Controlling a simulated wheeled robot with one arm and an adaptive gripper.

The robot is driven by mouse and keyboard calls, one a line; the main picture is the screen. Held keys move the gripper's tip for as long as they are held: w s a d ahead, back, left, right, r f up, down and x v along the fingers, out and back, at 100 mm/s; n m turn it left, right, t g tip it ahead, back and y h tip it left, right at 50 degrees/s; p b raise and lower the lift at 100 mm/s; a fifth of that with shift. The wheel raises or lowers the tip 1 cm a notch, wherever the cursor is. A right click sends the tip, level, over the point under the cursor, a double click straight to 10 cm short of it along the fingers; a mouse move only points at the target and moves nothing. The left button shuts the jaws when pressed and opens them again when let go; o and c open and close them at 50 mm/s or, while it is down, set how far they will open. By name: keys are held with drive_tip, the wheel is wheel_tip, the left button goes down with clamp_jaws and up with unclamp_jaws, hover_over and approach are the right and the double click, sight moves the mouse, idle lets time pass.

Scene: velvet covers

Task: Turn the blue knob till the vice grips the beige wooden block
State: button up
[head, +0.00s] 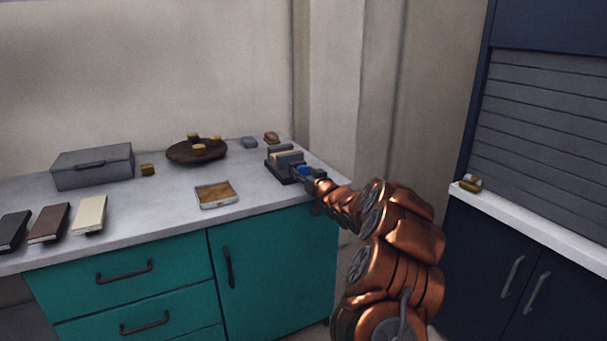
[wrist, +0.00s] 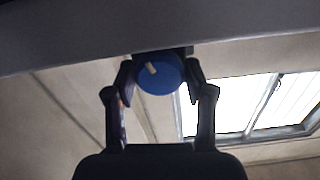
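The vice (head: 283,166) is a dark grey device near the right end of the pale counter. The beige wooden block (head: 284,157) sits between its jaws; whether the jaws touch it is too small to tell. The blue knob (head: 305,171) is on the vice's right side, facing my arm. In the wrist view the blue knob (wrist: 159,75) is a round disc with a pale mark tilted up and left. My gripper (wrist: 160,78) has one finger on each side of the knob, close to its rim. Contact on both sides is not clear. In the head view my gripper (head: 309,176) partly covers the knob.
On the counter (head: 170,225) are a grey box (head: 92,166), a dark round plate (head: 183,156) with small blocks, a shallow tray (head: 216,194) and several books (head: 90,214). A wall corner stands right behind the vice. Teal cabinets (head: 270,262) are below.

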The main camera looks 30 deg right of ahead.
drive_tip(key=c, duration=0.7)
drive_tip(key=shift+o, duration=0.2)
drive_tip(key=m+p, duration=0.1)
drive_tip(key=p, duration=0.2)
drive_tip(key=shift+r+p, duration=0.35)
drive_tip(key=shift+f+m+p, duration=0.2)
drive_tip(key=shift+m+p, duration=0.6)
drive_tip(key=shift+p, duration=0.35)
drive_tip(key=o, duration=1.2)
drive_tip(key=shift+f, duration=0.1)
drive_tip(key=shift+c, duration=0.2)
drive_tip(key=shift+s, duration=0.15)
